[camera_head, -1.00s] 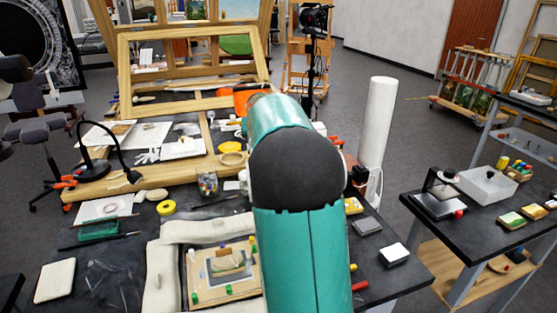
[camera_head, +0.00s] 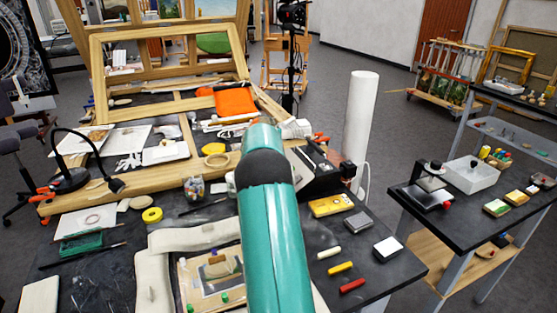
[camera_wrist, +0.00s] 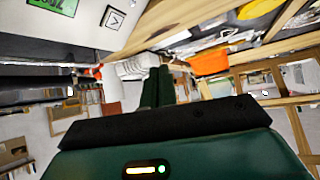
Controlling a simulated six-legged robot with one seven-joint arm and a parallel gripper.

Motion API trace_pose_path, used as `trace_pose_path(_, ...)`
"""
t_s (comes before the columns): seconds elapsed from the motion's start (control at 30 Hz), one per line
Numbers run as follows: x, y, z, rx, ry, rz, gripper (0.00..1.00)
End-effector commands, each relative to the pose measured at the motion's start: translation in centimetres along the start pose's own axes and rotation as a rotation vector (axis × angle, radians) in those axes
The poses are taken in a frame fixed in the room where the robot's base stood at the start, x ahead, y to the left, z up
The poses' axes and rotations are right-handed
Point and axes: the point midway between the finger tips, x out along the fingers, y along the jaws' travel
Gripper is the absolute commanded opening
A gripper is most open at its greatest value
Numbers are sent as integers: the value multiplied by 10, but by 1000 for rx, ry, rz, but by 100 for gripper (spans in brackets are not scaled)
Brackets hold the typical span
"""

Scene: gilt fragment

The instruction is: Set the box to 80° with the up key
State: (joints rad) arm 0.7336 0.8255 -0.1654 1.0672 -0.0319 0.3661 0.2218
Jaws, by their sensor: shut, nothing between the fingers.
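In the wrist view, a pale panel (camera_wrist: 95,38) at the top left carries a lit green display (camera_wrist: 55,5), cut by the frame edge, and a white square key (camera_wrist: 113,18) with a dark mark. I cannot read the digits or the mark surely. My gripper (camera_wrist: 158,72) shows its two dark green fingers together, empty. The panel lies above and left of the fingers in the picture, apart from them. In the head view, a dark slope-topped box (camera_head: 318,170) stands just right of my arm, partly hidden; I cannot tell surely whether it bears that panel. My arm hides the gripper there.
A white ribbed object (camera_head: 296,128) and an orange cloth-like object (camera_head: 236,102) lie beyond my arm. A white roll (camera_head: 360,125) stands upright behind the bench. A yellow case (camera_head: 332,206) and small blocks lie at the right. A side table (camera_head: 450,225) stands farther right.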

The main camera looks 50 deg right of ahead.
Motion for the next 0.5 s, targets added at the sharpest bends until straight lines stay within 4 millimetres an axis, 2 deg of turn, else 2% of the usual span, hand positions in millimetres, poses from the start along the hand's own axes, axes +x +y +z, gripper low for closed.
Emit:
trace_pose_path(0.23,6,1,6,-2,-3,-2,0)
trace_pose_path(0.5,30,14,23,-2,-5,-4,0)
